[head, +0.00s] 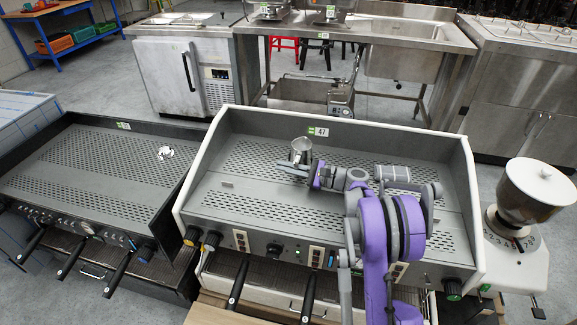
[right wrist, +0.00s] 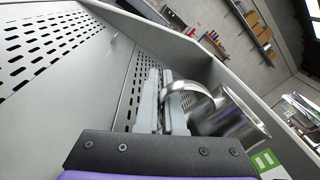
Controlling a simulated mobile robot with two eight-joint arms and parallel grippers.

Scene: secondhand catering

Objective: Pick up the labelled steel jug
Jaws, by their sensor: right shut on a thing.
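A small shiny steel jug (head: 300,147) is at the back of the perforated top of the middle espresso machine (head: 250,155). My right gripper (head: 307,171) reaches it from the right and front. In the right wrist view the jug (right wrist: 222,120) is tilted in the picture, and the fingers of my right gripper (right wrist: 163,100) are shut on its curved handle. I cannot tell whether its base touches the machine top. No label on the jug itself can be made out. My left gripper is not in view.
The middle machine has raised side and back walls, with a "47" tag (head: 321,132) on the back edge. A grinder (head: 528,195) stands at the right.

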